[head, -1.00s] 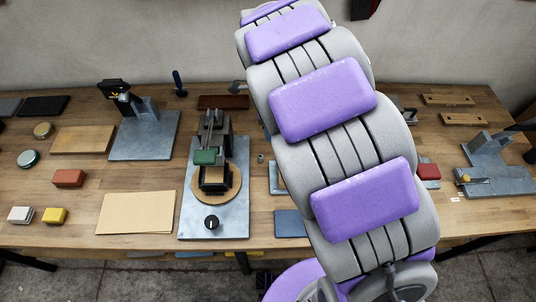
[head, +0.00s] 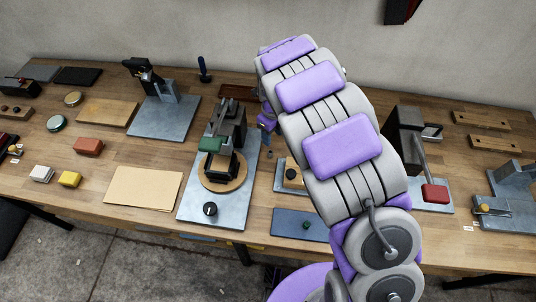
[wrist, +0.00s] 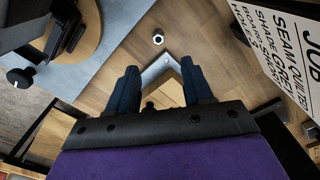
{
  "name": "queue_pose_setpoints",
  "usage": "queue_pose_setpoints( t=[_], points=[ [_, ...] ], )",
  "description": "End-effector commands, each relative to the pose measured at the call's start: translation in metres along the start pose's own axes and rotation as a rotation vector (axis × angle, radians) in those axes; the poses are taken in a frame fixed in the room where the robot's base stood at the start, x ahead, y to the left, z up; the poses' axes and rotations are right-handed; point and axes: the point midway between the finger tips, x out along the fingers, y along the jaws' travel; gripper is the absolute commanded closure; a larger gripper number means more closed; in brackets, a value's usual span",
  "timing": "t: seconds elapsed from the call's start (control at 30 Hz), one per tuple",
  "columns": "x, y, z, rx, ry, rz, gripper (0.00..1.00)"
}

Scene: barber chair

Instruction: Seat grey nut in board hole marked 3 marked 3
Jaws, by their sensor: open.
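The grey nut (wrist: 158,39) lies flat on the wooden table in the wrist view, just beyond my fingertips. It also shows as a tiny grey spot in the head view (head: 269,155). My gripper (wrist: 160,76) is open and empty, its two dark blue fingers apart. In the head view my gripper (head: 267,128) is partly hidden behind my arm, above and behind the nut. Small wooden boards with marks or holes lie at the back right (head: 480,121) and just in front of it (head: 496,145). I cannot read a 3 on any board.
A press on a grey plate (head: 215,205) stands left of the nut. A wood-topped fixture (head: 292,177) and a blue-grey mat (head: 300,224) are close by. A red-handled press (head: 435,193) stands right of my arm. A printed card (wrist: 285,45) fills the wrist view's right side.

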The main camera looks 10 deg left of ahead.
Motion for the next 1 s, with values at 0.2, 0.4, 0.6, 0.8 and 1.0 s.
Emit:
queue_pose_setpoints(
  t=[0.2, 0.4, 0.6, 0.8, 1.0],
  points=[
    [0.045, 0.006, 0.012, 0.000, 0.012, -0.007, 0.49],
    [0.059, 0.011, 0.020, -0.002, 0.019, -0.013, 0.49],
    [0.082, 0.005, 0.012, 0.000, 0.009, -0.005, 0.49],
    [0.100, 0.001, 0.005, 0.000, 0.003, 0.000, 0.49],
    [0.102, 0.005, 0.015, -0.001, 0.010, -0.009, 0.49]
  ],
)
